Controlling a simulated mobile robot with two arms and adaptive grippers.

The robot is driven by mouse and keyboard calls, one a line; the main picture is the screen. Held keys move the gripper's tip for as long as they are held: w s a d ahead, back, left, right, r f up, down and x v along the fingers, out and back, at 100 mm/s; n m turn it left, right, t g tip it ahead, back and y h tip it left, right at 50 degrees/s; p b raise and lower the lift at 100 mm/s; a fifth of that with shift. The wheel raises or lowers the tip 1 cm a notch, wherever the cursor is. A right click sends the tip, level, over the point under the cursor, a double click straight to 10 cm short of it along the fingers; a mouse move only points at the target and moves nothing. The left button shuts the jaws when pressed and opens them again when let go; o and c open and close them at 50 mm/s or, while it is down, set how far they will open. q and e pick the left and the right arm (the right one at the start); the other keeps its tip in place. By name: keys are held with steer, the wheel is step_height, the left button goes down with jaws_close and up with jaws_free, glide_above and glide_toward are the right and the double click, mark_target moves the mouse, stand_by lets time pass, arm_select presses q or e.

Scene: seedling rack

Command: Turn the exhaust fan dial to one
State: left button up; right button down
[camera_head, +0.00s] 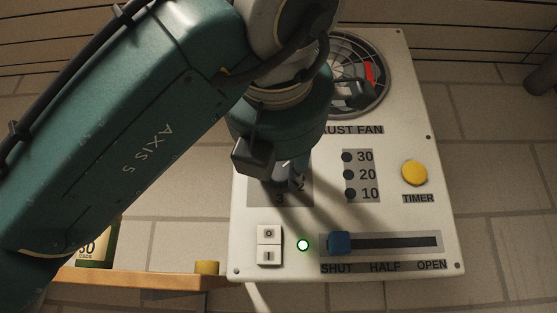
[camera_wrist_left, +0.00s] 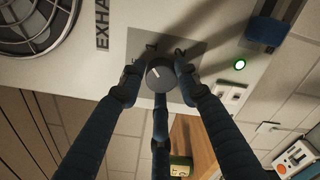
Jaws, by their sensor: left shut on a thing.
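The exhaust fan dial (camera_wrist_left: 160,73) is a dark round knob with a short pale pointer mark in the left wrist view. The mark lies toward the upper left of its face there; which number it points at is unclear. My left gripper (camera_wrist_left: 158,78) is shut on the dial, with its dark blue fingers around the knob. In the head view my left gripper (camera_head: 284,170) comes down over the panel and hides the dial. The numbers 2 and 3 show beside and below the fingers there. My right gripper is in neither view.
The white control panel (camera_head: 440,225) carries a caged fan (camera_head: 345,60), a yellow timer button (camera_head: 414,173), a rocker switch (camera_head: 268,245), a lit green lamp (camera_head: 303,245) and a blue slider (camera_head: 340,243) at SHUT. A wooden shelf (camera_head: 150,280) is at lower left.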

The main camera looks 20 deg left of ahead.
arm_select(q)
steer(key=shift+s+d+r+m, duration=0.1)
steer(key=shift+r+m, duration=0.05)
steer(key=shift+m, duration=0.95)
steer(key=shift+p, duration=0.3)
steer(key=o, duration=1.1)
steer(key=shift+d, duration=0.2)
steer(key=shift+s, duration=0.1)
